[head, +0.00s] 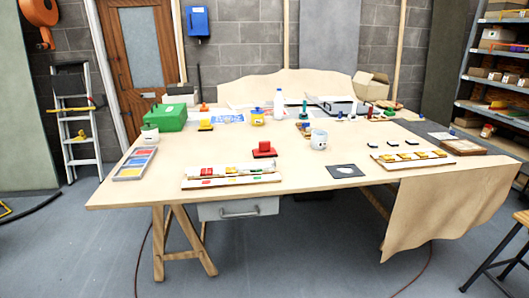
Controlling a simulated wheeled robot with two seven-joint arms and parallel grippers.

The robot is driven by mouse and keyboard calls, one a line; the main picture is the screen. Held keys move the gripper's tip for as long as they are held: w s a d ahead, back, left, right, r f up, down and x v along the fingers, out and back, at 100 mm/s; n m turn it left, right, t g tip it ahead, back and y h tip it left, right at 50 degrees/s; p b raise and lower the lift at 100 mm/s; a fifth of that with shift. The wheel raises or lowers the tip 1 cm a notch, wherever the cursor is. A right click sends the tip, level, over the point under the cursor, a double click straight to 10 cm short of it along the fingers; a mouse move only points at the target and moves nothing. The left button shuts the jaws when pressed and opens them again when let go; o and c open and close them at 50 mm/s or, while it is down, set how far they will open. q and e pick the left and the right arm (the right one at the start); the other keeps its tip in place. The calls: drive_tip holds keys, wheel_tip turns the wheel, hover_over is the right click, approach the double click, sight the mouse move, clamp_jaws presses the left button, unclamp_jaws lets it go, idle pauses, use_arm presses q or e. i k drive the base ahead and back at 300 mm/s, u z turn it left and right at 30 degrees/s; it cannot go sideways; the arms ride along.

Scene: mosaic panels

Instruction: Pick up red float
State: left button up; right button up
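The red float (264,152), a red block with a raised top, sits on the wooden table (140,185) near its front middle. It stands just behind the white panels with coloured tiles (232,171) and left of a white mug (319,139). Nothing covers it. A yellow float-like block (205,124) lies farther back to the left. Neither of my grippers shows in the head view.
A tray of coloured pieces (136,163) lies at the left edge, a dark square with a white piece (345,171) and a yellow-tiled panel (412,158) to the right. A green box (166,117), white bottle (278,104) and cardboard box (371,86) stand behind. Bare tabletop lies left of the float.

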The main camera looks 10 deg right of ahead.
sight(266, 150)
drive_tip(key=z, duration=2.35)
drive_tip(key=i, duration=1.3)
drive_tip(key=u, duration=3.3)
